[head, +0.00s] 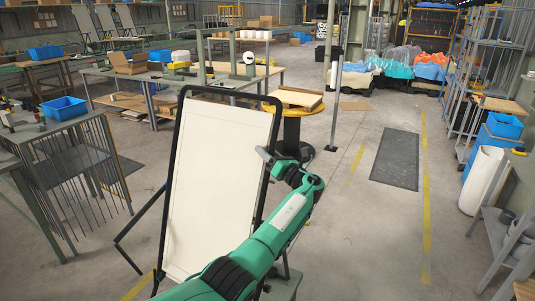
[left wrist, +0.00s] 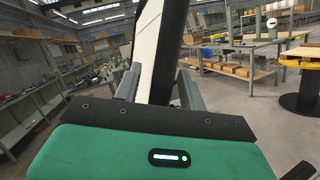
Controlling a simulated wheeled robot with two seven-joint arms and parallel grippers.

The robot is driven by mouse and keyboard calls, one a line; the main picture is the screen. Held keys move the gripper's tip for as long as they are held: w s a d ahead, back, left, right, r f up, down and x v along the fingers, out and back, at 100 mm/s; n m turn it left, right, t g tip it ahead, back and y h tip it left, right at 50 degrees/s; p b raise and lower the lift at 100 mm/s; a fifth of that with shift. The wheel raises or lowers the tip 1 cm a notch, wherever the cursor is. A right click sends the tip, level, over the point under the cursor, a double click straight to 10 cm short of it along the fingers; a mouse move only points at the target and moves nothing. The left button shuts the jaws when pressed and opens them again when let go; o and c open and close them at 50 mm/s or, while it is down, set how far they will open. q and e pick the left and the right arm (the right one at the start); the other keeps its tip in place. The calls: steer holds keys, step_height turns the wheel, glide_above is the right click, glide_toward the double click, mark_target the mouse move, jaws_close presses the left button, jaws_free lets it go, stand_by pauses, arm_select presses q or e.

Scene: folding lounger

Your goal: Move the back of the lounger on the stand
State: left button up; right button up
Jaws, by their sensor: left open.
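The lounger's back (head: 220,165) is a cream panel in a black tube frame, standing nearly upright and leaning slightly in the head view. A thin black tube (head: 145,225) juts out at its lower left. My left gripper (head: 268,156) is at the right side tube of the frame. In the left wrist view the left gripper's fingers (left wrist: 158,88) are apart, with the dark tube (left wrist: 170,50) and cream panel (left wrist: 145,45) between or just beyond them. I cannot tell whether they touch. The lounger's lower end is hidden by my arm. My right gripper is not in view.
A round yellow-topped stand (head: 319,110) with a wooden board (head: 296,97) is behind the lounger. A workbench (head: 150,77) lies beyond. A metal table with a blue bin (head: 63,108) stands left. Shelving is at right. Floor around the dark mat (head: 397,160) is clear.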

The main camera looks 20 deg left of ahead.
arm_select(q)
steer(key=b+v, duration=0.3)
steer(key=v, duration=1.1)
steer(key=shift+c, duration=0.3)
